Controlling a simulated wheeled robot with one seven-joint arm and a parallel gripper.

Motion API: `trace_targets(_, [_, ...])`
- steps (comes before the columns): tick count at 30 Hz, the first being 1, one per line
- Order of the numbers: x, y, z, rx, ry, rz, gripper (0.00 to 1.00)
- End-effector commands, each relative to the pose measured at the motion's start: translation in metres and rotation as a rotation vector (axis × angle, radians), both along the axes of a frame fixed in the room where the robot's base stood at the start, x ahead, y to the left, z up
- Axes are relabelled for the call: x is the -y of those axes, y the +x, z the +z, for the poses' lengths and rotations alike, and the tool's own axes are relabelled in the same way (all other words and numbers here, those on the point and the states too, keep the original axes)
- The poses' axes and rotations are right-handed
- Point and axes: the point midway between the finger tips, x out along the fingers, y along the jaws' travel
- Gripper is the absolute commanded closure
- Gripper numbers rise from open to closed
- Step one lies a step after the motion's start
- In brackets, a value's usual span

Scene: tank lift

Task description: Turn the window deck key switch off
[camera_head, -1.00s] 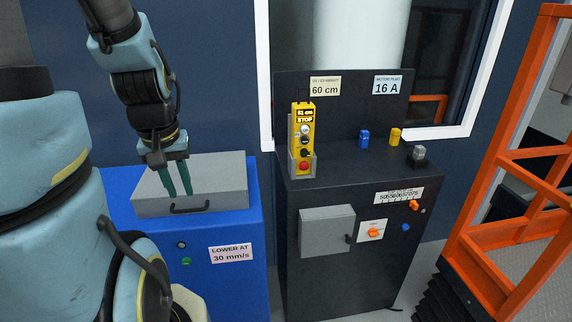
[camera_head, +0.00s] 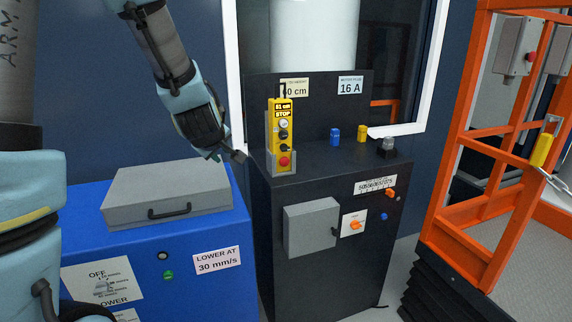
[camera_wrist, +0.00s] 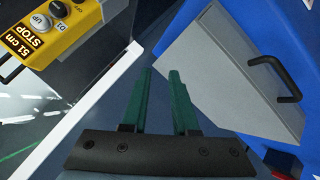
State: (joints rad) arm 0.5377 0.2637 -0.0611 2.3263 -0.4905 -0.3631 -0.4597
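The dark deck (camera_head: 325,165) stands under the window. Its front carries a white plate with an orange rotary knob (camera_head: 354,225), and a second orange knob (camera_head: 390,193) sits higher up at the right. I cannot tell from the labels which one is the key switch, or its position. My gripper (camera_head: 238,157) is in the air left of the deck, near the window frame's lower left corner; its fingers are hard to see there. In the wrist view my gripper (camera_wrist: 160,75) shows two green fingers apart, with nothing between them.
A yellow pendant (camera_head: 282,137) reading "51 cm STOP" stands in a grey holder on the deck; it also shows in the wrist view (camera_wrist: 62,30). A blue cabinet with a grey lidded box (camera_head: 165,188) is left. An orange frame (camera_head: 450,215) is right.

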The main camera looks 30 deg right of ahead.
Motion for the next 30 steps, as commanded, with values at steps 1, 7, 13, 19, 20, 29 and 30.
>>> trace_targets(1, [0.023, 0.003, -0.014, 0.032, -0.052, 0.024, 0.72])
trace_targets(7, [0.121, 0.001, -0.035, 0.21, -0.395, 0.217, 0.72])
trace_targets(13, [0.183, -0.04, -0.051, 0.362, -0.724, 0.411, 0.72])
trace_targets(19, [0.198, -0.07, -0.055, 0.438, -0.872, 0.502, 0.72])
trace_targets(20, [0.199, -0.072, -0.055, 0.442, -0.881, 0.506, 0.72])
trace_targets(29, [0.203, -0.037, -0.051, 0.449, -0.887, 0.515, 0.72])
trace_targets(30, [0.203, -0.028, -0.051, 0.45, -0.887, 0.516, 0.72])
